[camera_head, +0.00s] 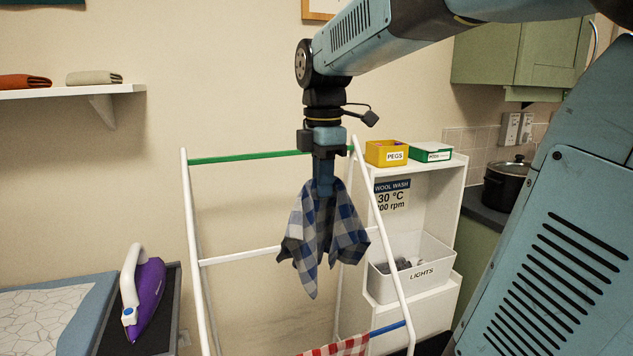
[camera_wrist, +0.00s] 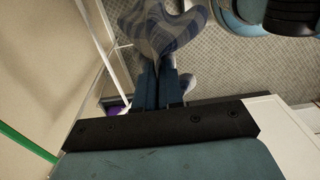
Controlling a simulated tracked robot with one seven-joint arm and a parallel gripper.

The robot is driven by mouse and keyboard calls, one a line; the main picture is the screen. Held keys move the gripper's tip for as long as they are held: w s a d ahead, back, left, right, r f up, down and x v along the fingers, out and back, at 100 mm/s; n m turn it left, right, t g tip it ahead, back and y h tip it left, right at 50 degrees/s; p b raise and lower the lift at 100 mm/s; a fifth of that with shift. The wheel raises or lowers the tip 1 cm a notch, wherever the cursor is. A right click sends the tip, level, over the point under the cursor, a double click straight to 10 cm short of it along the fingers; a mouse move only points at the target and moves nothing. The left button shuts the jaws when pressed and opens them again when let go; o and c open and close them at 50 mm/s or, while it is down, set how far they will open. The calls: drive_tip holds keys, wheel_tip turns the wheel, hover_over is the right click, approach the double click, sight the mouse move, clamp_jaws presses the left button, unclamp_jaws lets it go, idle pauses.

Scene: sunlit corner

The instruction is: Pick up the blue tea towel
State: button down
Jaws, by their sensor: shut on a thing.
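The blue tea towel (camera_head: 322,238) is blue and white checked and hangs in loose folds from my gripper (camera_head: 324,190). My gripper points down and is shut on the towel's upper part. The towel hangs in the air in front of the white drying rack (camera_head: 193,262), and I cannot tell whether it touches the rack. In the wrist view the towel (camera_wrist: 165,28) shows beyond the fingertips of my gripper (camera_wrist: 163,72). The pinched part of the cloth is hidden between the fingers.
The rack has a green top rail (camera_head: 240,157) and a lower blue rail (camera_head: 388,329) beside a red checked cloth (camera_head: 335,347). A white shelf unit (camera_head: 452,215) holds a yellow pegs box (camera_head: 386,153) and a lights bin (camera_head: 425,285). A purple iron (camera_head: 148,290) stands left.

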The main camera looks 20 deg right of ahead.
drive_tip(key=s+r, duration=0.1)
drive_tip(key=s, duration=1.4)
drive_tip(key=shift+s, duration=0.4)
